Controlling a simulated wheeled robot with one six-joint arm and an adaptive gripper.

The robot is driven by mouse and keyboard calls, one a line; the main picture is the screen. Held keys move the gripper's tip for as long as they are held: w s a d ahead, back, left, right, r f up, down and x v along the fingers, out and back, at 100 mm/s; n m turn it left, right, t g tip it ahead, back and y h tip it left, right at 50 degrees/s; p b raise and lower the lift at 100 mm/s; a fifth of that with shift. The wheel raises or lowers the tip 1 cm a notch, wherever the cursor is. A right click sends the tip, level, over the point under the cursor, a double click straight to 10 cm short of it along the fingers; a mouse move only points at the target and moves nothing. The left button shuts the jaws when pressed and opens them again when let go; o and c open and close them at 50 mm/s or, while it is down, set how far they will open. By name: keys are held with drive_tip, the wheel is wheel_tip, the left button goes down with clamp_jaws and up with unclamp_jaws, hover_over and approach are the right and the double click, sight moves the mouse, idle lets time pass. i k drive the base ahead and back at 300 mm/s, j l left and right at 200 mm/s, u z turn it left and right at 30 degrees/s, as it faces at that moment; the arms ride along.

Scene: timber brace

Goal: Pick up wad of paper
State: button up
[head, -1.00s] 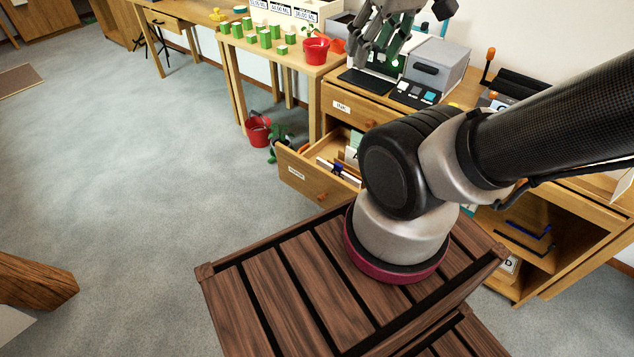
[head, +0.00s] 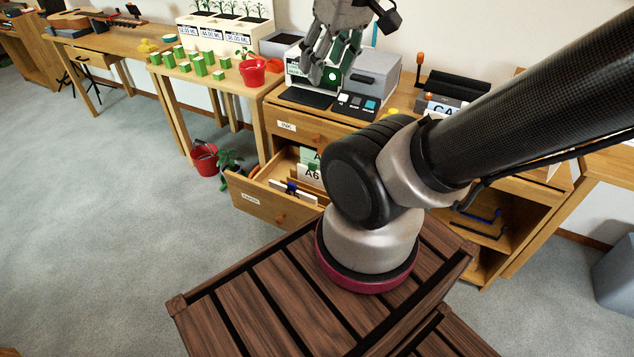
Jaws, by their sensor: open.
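I cannot make out a wad of paper in the head view. My gripper (head: 325,75) is at the top of the view, open and empty, in front of the grey machine on the desk. Its fingers point down. My own arm covers part of the desk and of the open drawer.
The desk's lower drawer (head: 268,205) is open, with paper packs (head: 310,170) inside. A red bucket (head: 203,160) and a plant (head: 229,160) are on the floor. A side table (head: 215,87) holds green blocks and a red pot (head: 252,72). A grey bin (head: 615,275) stands at right. The carpet at left is clear.

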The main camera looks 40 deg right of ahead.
sight(313, 177)
drive_tip(key=z, duration=0.35)
drive_tip(key=i+l+z, duration=0.1)
drive_tip(key=z, duration=0.6)
drive_tip(key=i+l, duration=0.05)
drive_tip(key=i, duration=0.05)
